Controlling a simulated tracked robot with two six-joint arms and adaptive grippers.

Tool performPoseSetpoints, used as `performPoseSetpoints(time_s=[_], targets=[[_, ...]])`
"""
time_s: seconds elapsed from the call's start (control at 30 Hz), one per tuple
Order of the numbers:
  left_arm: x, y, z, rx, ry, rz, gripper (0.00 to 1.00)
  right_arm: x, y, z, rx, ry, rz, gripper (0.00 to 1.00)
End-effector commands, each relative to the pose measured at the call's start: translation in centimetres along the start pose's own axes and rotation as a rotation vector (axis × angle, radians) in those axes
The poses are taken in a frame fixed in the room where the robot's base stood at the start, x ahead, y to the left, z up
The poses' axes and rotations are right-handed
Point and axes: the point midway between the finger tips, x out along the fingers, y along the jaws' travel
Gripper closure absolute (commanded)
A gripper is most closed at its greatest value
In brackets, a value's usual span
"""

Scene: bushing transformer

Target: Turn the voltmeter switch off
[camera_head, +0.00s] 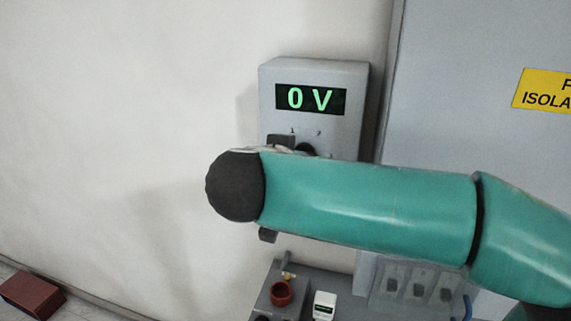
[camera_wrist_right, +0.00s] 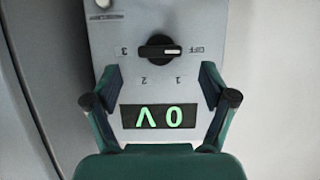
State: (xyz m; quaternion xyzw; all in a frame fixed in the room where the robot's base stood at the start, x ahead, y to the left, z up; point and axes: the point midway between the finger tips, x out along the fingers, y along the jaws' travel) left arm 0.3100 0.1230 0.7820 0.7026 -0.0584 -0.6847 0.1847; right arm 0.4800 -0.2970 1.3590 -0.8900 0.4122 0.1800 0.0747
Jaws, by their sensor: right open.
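The voltmeter (camera_head: 352,75) is a grey box on the wall, its green display reading 0 V. It also fills the wrist view (camera_wrist_right: 120,25), upside down. Its black rotary switch (camera_wrist_right: 158,50) has marks 1, 2, 3 and OFF. The white pointer lies level, toward the OFF mark at the right. In the head view only a dark bit of the switch (camera_head: 306,149) shows above my arm. My right gripper (camera_wrist_right: 159,78) is open and empty, its fingers on either side of the panel, apart from the switch. In the head view my right arm mostly hides it. My left gripper is not in view.
A grey cabinet (camera_head: 450,80) with a yellow isolation sign (camera_head: 545,90) stands at the right. Below are a red ring-shaped part (camera_head: 281,293), a small white meter (camera_head: 324,305) and grey switches (camera_head: 418,290). A red-brown block (camera_head: 32,294) lies at lower left.

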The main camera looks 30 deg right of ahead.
Motion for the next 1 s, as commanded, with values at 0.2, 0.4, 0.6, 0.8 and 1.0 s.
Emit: performPoseSetpoints(time_s=[0.2,0.4,0.6,0.8,1.0], targets=[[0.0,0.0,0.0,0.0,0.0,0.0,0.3,-4.4,-0.1,0.0,-0.001,0.002,-0.005,0.17],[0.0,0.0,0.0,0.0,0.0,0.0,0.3,-6.4,0.0,0.0,-0.001,0.002,-0.001,0.17],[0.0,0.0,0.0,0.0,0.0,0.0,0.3,-6.7,0.0,0.0,-0.001,0.001,0.001,0.17],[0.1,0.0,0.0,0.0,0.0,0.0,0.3,-6.7,0.0,0.0,-0.001,0.001,0.001,0.17],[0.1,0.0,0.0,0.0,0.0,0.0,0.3,-6.7,0.0,0.0,-0.001,0.001,0.001,0.17]])
